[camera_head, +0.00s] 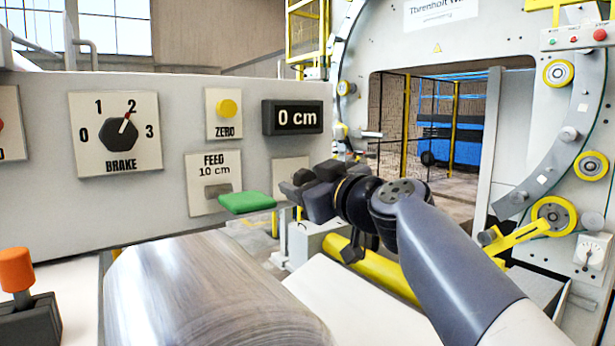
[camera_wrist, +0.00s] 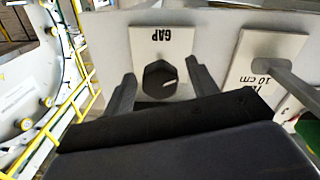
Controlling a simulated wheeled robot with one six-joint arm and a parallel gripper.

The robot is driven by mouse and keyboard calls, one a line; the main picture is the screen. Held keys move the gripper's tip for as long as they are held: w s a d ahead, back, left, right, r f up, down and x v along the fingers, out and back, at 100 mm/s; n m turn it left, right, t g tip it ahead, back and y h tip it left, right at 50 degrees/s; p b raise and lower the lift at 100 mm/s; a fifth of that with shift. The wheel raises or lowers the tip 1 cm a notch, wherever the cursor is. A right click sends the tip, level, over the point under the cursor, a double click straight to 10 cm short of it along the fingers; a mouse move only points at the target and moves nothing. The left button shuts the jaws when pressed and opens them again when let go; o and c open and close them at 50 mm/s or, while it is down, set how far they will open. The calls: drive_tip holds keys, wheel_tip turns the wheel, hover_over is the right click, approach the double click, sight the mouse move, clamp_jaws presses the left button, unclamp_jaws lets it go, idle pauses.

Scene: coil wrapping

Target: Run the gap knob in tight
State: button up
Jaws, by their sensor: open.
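The gap knob (camera_wrist: 160,80) is a dark, many-sided knob with a pale pointer mark, on a white plate (camera_wrist: 142,43) lettered GAP. In the wrist view the lettering is upside down. My gripper (camera_wrist: 163,84) is open, with one finger on each side of the knob. I cannot tell whether either finger touches it. In the head view my gripper (camera_head: 288,192) is at the panel's right end, in front of a pale plate (camera_head: 290,164), and the knob is hidden behind it.
The panel (camera_head: 230,85) also carries the brake knob (camera_head: 119,134) set near 2, a yellow ZERO button (camera_head: 228,108), a 0 cm display (camera_head: 292,117) and a green-ended FEED lever (camera_head: 247,202) close to my gripper. A shiny coil (camera_head: 200,295) lies below.

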drive_tip(key=c, duration=1)
drive_tip(key=shift+o, duration=0.2)
drive_tip(key=shift+m, duration=0.4)
